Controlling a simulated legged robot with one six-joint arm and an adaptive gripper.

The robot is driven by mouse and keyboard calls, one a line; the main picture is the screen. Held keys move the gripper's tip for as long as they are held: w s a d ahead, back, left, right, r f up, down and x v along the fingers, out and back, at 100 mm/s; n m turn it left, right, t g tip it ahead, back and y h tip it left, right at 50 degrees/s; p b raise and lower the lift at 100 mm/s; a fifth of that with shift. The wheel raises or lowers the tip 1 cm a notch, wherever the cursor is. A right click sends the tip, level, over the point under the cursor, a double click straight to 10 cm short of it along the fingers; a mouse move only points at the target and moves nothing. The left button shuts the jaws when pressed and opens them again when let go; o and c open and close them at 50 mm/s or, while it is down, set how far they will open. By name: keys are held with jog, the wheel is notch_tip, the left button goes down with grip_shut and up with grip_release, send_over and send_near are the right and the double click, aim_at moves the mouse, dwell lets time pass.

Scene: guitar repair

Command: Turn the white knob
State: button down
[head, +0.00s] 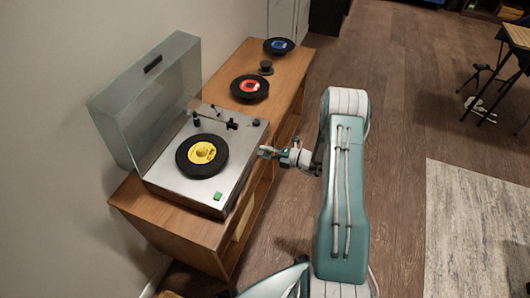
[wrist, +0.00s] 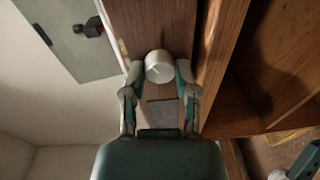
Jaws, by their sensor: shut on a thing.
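The white knob (wrist: 159,67) shows in the wrist view as a round white dial with a line across its face. It sits on the wooden front face of the record player (head: 206,156). My gripper (wrist: 158,70) has one finger on each side of the knob, and the fingers are shut on it. In the head view my gripper (head: 264,152) reaches the right side of the record player. The knob is hidden or too small to make out there.
The record player's clear lid (head: 148,95) stands open. A yellow-label record (head: 202,156) lies on its platter. The player stands on a wooden cabinet (head: 135,205) with open shelves. A red-label record (head: 250,87) and a blue-label record (head: 279,46) lie farther back.

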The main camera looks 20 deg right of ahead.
jog(key=m, duration=0.6)
jog(key=shift+f, duration=0.15)
jog(key=shift+y, duration=0.3)
jog(key=shift+c, duration=1.9)
grip_release()
jog(key=shift+d, duration=0.1)
jog(key=shift+s+d, duration=0.15)
jog(key=shift+d, duration=0.05)
jog(key=v, duration=1.1)
jog(key=shift+s+d, duration=0.15)
jog(key=shift+d, duration=0.05)
